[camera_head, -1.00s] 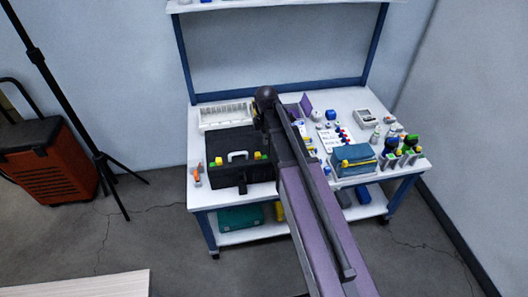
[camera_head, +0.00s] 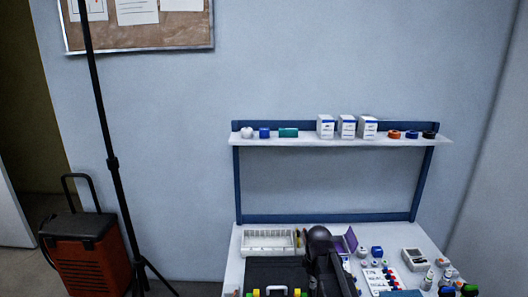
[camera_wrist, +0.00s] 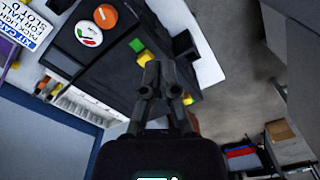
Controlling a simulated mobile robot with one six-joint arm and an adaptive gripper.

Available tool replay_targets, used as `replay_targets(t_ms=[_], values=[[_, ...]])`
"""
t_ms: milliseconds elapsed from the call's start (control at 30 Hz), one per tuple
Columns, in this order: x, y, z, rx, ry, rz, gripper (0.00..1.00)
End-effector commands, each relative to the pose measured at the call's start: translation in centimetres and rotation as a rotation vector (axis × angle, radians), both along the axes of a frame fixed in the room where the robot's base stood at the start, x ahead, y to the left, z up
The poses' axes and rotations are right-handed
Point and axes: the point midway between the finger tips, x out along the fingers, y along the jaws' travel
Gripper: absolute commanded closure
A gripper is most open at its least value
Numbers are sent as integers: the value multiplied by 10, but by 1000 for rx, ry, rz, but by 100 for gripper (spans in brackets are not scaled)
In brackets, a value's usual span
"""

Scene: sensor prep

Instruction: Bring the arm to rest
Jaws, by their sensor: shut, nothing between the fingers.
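My gripper (camera_wrist: 160,82) shows in the wrist view with its two dark fingers together and nothing between them. It is over the black case (camera_wrist: 112,68), apart from it as far as I can tell. In the head view my dark arm stands in front of the workbench and hides part of it; the fingers cannot be made out there. The black case (camera_head: 262,273) lies at the bench's front left, cut off by the lower edge of the head view.
The white workbench (camera_head: 238,262) carries a white divided tray (camera_head: 268,241), a grey meter (camera_head: 415,260) and small bottles. A shelf (camera_head: 340,141) with white boxes is above. A black stand (camera_head: 113,165) and an orange wheeled case (camera_head: 92,262) are at left.

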Motion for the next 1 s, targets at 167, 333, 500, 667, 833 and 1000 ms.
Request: replay_targets(t_ms=[167, 333, 500, 667, 833, 1000], values=[[-31, -3, 25, 0, 0, -256, 100], [-56, -5, 43, 0, 0, -502, 100], [-80, -7, 59, 0, 0, -734, 100], [-94, -8, 68, 0, 0, -895, 100], [-100, -11, 71, 0, 0, -974, 100], [-100, -10, 71, 0, 0, -986, 100]])
